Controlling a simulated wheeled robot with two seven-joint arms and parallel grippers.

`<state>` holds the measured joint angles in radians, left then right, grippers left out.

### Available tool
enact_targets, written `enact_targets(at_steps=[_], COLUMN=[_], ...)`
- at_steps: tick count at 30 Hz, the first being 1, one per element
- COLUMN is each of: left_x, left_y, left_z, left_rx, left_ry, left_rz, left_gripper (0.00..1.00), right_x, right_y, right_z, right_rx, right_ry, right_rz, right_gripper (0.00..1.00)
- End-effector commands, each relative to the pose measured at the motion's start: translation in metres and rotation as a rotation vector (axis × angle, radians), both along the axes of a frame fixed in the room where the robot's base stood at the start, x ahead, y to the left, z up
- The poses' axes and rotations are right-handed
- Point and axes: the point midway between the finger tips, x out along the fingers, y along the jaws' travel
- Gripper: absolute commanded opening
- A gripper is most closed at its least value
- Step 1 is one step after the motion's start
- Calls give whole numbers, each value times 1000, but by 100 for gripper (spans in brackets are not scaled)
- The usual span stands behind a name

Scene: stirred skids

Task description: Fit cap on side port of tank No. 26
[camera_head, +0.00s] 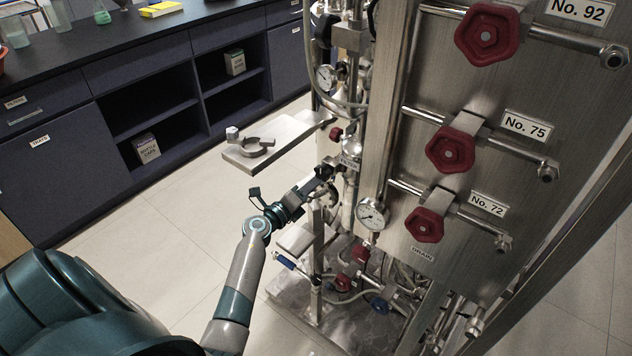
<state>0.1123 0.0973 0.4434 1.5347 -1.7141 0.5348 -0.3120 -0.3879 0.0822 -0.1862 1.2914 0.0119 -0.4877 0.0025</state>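My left arm comes in from the lower left, and its gripper (322,176) reaches the metal pipework of the skid. Its fingers are small and dark against the fittings, so I cannot tell whether they hold anything. A small metal piece (232,133), possibly a cap, stands on the left end of a steel side shelf (285,130), beside a ring-shaped clamp (258,146). No label reading No. 26 and no side port can be made out. My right gripper is out of view.
A steel panel with red knobs (450,150) and labels No. 92, No. 75 and No. 72 fills the right. Gauges (371,214) and hoses crowd the skid. A dark lab bench (120,50) stands behind. The tiled floor (180,215) between is clear.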

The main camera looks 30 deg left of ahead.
Motion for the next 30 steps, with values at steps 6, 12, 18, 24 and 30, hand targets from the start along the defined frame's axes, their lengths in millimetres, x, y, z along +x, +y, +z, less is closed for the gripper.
enact_targets(at_steps=[6, 12, 18, 24, 30], left_x=[2, 4, 6, 8, 10], left_y=[0, 0, 0, -1, -1], left_z=[0, 0, 0, 1, 1], left_rx=[0, 0, 0, 0, 0], left_ry=[-1, -1, -1, -1, -1], left_rz=[0, 0, 0, 0, 0], left_gripper=[2, 2, 2, 2, 2], right_x=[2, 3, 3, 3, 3], right_y=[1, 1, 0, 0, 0], right_z=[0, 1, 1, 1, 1], right_rx=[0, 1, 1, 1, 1], right_ry=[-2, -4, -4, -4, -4], right_rz=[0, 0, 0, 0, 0], right_gripper=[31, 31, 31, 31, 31])
